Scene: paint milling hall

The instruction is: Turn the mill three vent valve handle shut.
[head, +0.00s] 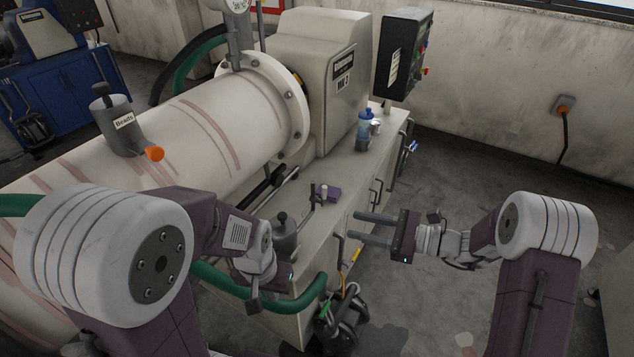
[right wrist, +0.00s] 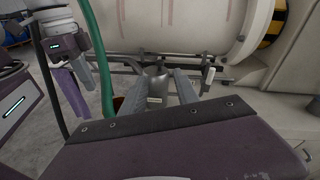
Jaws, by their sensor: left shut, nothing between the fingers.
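The mill (head: 205,115) is a pale horizontal drum with a housing behind it; a plate on the housing appears to end in 3. A small grey pot with a black knob (head: 284,230) stands below the drum, and it also shows in the right wrist view (right wrist: 155,85). Beside it is a thin lever with a pale grip (head: 323,191), also in the right wrist view (right wrist: 208,76); I cannot tell for sure that it is the vent valve handle. My right gripper (head: 358,228) is open, empty, and apart from the lever. My left gripper (head: 256,300) is shut and empty, near the green hose.
A green hose (head: 222,284) curves under my left arm. A bead pot (head: 118,128) with an orange end sits on the drum. The floor at right is clear.

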